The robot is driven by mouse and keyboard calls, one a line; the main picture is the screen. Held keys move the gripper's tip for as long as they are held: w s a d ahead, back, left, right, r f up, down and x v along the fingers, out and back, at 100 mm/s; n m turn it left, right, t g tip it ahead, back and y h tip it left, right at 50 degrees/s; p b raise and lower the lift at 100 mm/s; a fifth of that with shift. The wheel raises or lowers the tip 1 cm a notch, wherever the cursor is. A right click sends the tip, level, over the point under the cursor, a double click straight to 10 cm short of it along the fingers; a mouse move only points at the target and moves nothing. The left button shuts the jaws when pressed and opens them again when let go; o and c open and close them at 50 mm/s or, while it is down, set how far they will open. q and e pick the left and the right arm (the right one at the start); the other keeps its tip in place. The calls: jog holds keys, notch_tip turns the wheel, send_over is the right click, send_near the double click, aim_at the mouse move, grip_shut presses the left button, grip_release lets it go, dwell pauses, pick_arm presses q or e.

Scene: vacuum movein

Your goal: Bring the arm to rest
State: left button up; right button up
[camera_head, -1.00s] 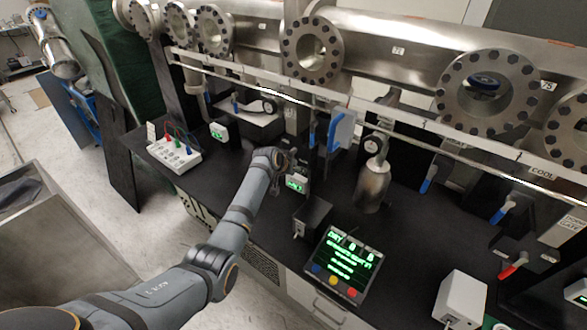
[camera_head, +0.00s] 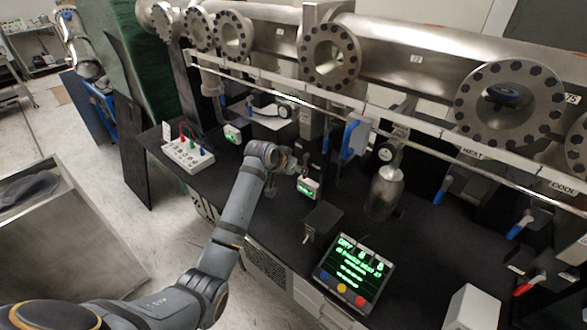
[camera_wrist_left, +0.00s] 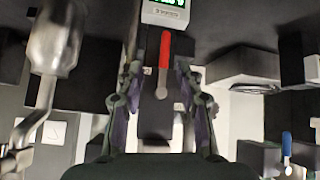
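My left arm (camera_head: 232,215) reaches from the lower left of the head view over the black bench. Its wrist (camera_head: 268,158) is just left of a small meter with a green display (camera_head: 309,188). The fingers are hard to make out there. In the left wrist view my left gripper (camera_wrist_left: 163,100) has its two fingers apart with nothing held between them. A red lever (camera_wrist_left: 164,55) and a meter (camera_wrist_left: 165,12) show beyond the gap. Whether the lever is within reach cannot be told. My right gripper is in neither view.
A metal cylinder (camera_head: 385,192), a black box (camera_head: 322,222) and a display panel (camera_head: 352,272) stand right of the arm. A white box with coloured plugs (camera_head: 188,155) is to its left. Steel piping with flanges (camera_head: 330,55) runs behind. Open floor (camera_head: 165,235) lies at left.

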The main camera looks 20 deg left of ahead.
pick_arm(q)
jog(key=shift+v, duration=1.1)
